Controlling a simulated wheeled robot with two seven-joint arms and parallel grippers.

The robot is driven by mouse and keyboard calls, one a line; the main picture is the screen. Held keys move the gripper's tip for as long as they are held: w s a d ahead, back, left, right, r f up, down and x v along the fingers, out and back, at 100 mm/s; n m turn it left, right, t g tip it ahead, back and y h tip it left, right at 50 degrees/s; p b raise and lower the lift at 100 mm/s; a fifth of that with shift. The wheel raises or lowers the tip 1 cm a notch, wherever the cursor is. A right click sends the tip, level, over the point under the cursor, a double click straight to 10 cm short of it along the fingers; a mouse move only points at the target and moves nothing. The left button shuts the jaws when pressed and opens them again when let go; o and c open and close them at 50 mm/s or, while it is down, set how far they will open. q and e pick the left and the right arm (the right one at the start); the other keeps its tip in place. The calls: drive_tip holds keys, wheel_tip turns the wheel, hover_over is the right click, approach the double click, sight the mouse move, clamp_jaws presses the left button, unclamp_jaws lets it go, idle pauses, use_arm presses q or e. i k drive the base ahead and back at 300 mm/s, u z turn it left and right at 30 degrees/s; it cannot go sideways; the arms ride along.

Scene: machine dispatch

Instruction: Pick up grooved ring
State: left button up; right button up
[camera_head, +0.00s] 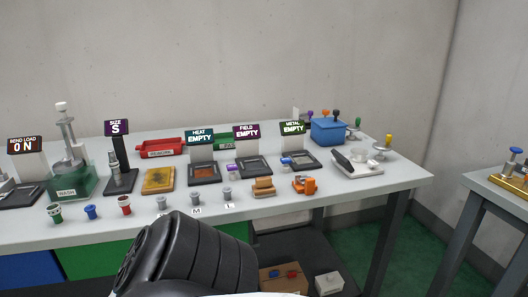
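I cannot make out for certain which part is the grooved ring. Small parts stand along the table's front edge: a green one (55,213), a blue one (91,212) and a red one (124,206). To their right stand grey knobbed parts (195,199) beside small letter labels. An orange part (304,185) lies further right, beside a tan block (263,187). A black ribbed part of my own arm (190,255) fills the lower middle and hides some of the table front. Neither gripper shows.
The white table (400,180) carries a green wash tank (72,184), a red tray (160,147), several stations with signs, a blue box (328,131) and a white tray (357,168). A second table (483,190) stands at right. A cardboard box (284,279) sits below.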

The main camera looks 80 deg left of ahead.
sight(117, 164)
drive_tip(key=u, duration=1.6)
